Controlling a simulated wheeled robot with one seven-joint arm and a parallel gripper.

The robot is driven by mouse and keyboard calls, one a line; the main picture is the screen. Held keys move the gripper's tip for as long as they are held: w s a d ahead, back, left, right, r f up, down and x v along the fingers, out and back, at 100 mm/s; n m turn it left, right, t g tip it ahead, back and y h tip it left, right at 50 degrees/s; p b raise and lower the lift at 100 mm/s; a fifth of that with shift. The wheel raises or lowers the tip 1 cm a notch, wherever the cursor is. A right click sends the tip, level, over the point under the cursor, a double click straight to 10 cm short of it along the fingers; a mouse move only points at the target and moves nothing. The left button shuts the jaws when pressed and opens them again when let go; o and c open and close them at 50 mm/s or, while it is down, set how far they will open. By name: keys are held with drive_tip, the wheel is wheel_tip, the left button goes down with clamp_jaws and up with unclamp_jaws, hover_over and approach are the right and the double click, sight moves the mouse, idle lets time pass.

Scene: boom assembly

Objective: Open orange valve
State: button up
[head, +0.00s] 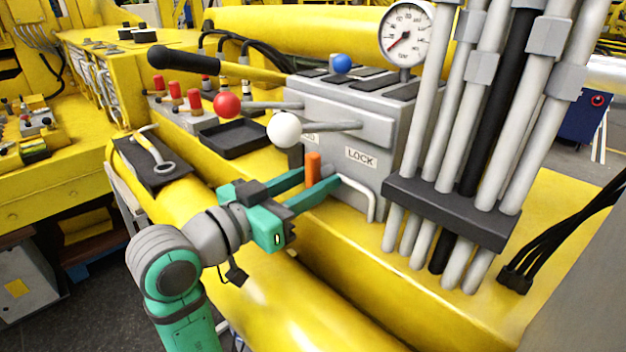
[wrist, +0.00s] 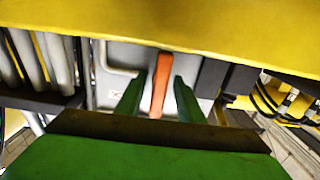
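The orange valve (head: 313,168) is a short upright orange handle at the front of the grey control box, left of the LOCK label. In the wrist view the orange valve (wrist: 160,84) appears as a long orange bar between the two green fingers. My gripper (head: 317,182) reaches to it from the lower left, with a finger on each side. The fingers are apart. The handle's lower end is partly hidden by the near finger.
The grey control box (head: 345,110) carries levers with a white knob (head: 284,130), a red knob (head: 228,105) and a blue knob (head: 342,64). A bent grey rod (head: 368,195) stands right of the fingers. Grey pipes (head: 480,110) rise at the right. A black tray (head: 235,139) lies left.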

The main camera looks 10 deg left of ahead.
drive_tip(key=shift+a, duration=0.1)
drive_tip(key=v, duration=1)
drive_tip(key=shift+s+a, duration=0.2)
drive_tip(key=shift+s, duration=0.1)
